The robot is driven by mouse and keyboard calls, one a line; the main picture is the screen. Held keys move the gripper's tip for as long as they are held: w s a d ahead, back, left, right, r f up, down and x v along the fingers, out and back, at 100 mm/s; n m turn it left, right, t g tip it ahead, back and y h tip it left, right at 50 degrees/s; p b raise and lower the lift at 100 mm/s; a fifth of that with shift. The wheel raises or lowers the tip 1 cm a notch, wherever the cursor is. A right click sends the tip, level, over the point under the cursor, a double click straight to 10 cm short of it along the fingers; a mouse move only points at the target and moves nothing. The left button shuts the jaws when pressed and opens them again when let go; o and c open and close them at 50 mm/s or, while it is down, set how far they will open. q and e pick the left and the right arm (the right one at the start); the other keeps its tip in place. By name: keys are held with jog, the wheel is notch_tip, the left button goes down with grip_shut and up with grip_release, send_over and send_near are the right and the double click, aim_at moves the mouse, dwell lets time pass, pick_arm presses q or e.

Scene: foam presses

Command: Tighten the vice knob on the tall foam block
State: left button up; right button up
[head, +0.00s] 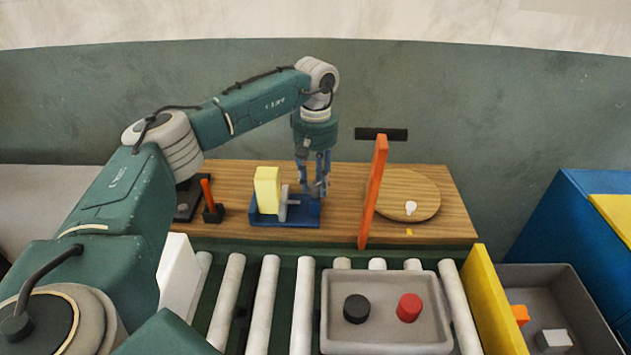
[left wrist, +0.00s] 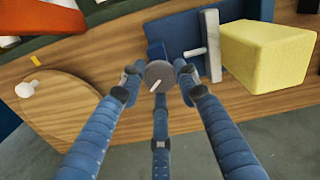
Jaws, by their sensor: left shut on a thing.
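The tall pale-yellow foam block (head: 267,190) stands upright in a blue vice (head: 300,218) on the wooden bench; it also shows at the upper right of the left wrist view (left wrist: 265,52). The grey jaw plate (head: 284,203) stands close against the block's right side. The round grey vice knob (left wrist: 158,75) is on the screw side, facing away from the block. My left gripper (head: 318,188) points down at the knob. Its three blue fingers (left wrist: 158,80) are closed around the knob's rim. In the head view the fingers largely hide the knob. My right gripper is not in view.
An orange upright panel (head: 373,195) with a black bar on top stands right of the vice, beside a round wooden board (head: 425,190). A small orange lever device (head: 209,200) stands left. In front are rollers (head: 265,300) and a grey tray (head: 385,342).

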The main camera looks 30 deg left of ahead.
aim_at(316, 185)
pick_arm(q)
jog(key=shift+w+r, duration=0.1)
jog(key=shift+r, duration=0.1)
jog(key=o, duration=0.9)
jog(key=shift+o, duration=1.2)
notch_tip(316, 185, up, 12)
